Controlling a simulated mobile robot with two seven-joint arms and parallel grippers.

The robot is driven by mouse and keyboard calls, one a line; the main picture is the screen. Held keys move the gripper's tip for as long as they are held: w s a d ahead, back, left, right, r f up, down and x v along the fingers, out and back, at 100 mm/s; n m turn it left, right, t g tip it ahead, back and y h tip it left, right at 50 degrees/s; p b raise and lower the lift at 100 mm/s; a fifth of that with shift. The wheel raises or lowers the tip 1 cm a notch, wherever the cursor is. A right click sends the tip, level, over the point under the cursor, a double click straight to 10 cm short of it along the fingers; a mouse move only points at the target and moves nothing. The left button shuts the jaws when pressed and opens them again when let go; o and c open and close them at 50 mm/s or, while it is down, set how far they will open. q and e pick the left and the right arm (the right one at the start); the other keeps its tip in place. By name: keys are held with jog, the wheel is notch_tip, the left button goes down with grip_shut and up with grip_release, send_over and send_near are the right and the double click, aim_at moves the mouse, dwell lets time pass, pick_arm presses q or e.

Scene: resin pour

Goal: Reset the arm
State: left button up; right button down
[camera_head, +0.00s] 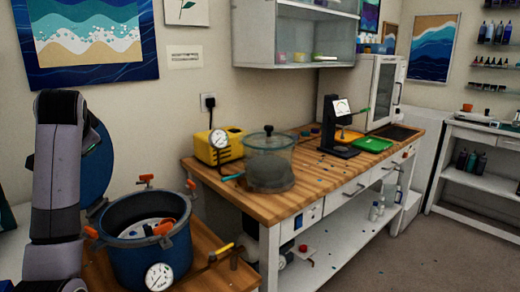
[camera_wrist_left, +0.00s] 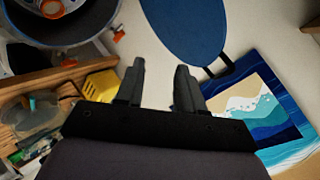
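My left arm comes in at the left of the head view, and its gripper cannot be made out there. In the left wrist view my left gripper (camera_wrist_left: 159,80) has its two dark fingers apart, with only pale wall between them, so it is open and empty. My right arm and gripper are in neither view.
A blue pressure pot (camera_head: 150,250) with orange-handled clamps and a gauge stands open close beside my left arm. Its round blue lid (camera_head: 97,165) is raised behind the arm; the lid (camera_wrist_left: 188,28) also shows ahead of the fingers. A glass chamber (camera_head: 268,160) and yellow pump (camera_head: 215,148) stand on the wooden bench (camera_head: 315,185).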

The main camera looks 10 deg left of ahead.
pick_arm(q)
jog(key=s+d+f+h, duration=0.1)
jog(key=s+d+f, duration=0.35)
jog(key=f, duration=0.45)
jog(key=s+d+f+g+h, duration=0.1)
jog(key=s+d+f, duration=0.3)
jog(key=f, duration=0.5)
jog(key=s+d+f+h, duration=0.1)
jog(key=s+d+f, duration=0.1)
jog(key=d+f, duration=0.55)
jog(key=s+d+f+g+h, duration=0.15)
jog(key=s+d+f, duration=0.25)
jog(key=s, duration=0.4)
jog(key=s+d+f+n+g+h, duration=0.1)
jog(key=s+d+f+h, duration=0.2)
jog(key=s, duration=0.5)
jog(key=s+d+f+g+h, duration=0.1)
jog(key=s+d+f+g, duration=0.1)
jog(key=s+d+f, duration=0.35)
jog(key=w+d+f+t+h+p, duration=0.1)
jog(key=w+f+t, duration=0.3)
jog(key=f+t, duration=0.3)
jog(key=shift+f, duration=0.3)
